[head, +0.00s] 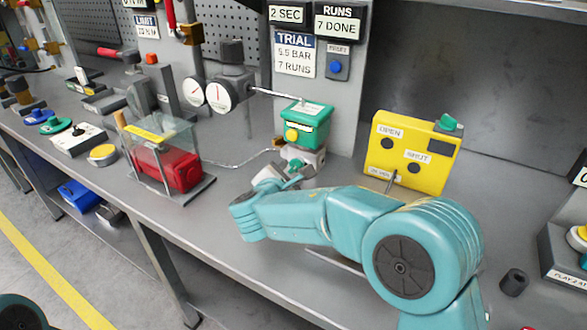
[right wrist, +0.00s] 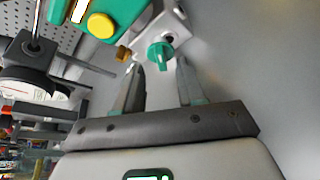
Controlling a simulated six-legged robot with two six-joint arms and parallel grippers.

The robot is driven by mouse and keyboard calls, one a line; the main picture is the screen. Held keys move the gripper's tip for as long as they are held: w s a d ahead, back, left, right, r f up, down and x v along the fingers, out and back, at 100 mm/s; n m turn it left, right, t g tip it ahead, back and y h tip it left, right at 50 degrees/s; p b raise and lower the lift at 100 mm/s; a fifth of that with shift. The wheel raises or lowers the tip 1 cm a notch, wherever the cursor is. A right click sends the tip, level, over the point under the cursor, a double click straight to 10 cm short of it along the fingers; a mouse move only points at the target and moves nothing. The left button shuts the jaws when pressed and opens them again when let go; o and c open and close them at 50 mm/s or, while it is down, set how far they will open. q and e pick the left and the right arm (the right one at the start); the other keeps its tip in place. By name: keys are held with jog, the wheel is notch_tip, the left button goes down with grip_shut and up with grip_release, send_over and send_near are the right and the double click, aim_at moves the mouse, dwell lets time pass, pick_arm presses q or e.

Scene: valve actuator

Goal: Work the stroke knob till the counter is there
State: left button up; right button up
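A green valve actuator box (head: 305,122) with a yellow round knob (head: 292,134) stands on the bench below the trial card. Under it is a pale block (head: 303,158) with a small green knob (right wrist: 160,56). No label shows which is the stroke knob. My right gripper (head: 283,180) is at the pale block. In the right wrist view its fingers (right wrist: 159,68) are apart and empty, with the green knob just ahead, between and beyond the tips; contact cannot be told. The counter (head: 338,23) reads "RUNS 7 DONE". The trial card (head: 295,56) reads "5.5 BAR 7 RUNS". My left gripper is out of view.
A yellow open/shut box (head: 412,155) stands right of the actuator, behind my right arm. Two round gauges (head: 218,95) and a clear-covered red unit (head: 175,165) are to the left. A blue reset button (head: 336,67) is on the panel. A dark cylinder (head: 514,282) stands at right.

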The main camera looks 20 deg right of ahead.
aim_at(296, 168)
jog(key=shift+x, duration=2)
grip_shut()
jog(key=b, duration=0.3)
jog(key=f+m+t+b, duration=0.1)
jog(key=b, duration=0.3)
jog(key=shift+s+d+m+y, duration=0.1)
jog(key=shift+m+y, duration=0.2)
jog(key=shift+r+b, duration=0.25)
jog(key=shift+b, duration=0.55)
jog(key=shift+r, duration=0.15)
grip_release()
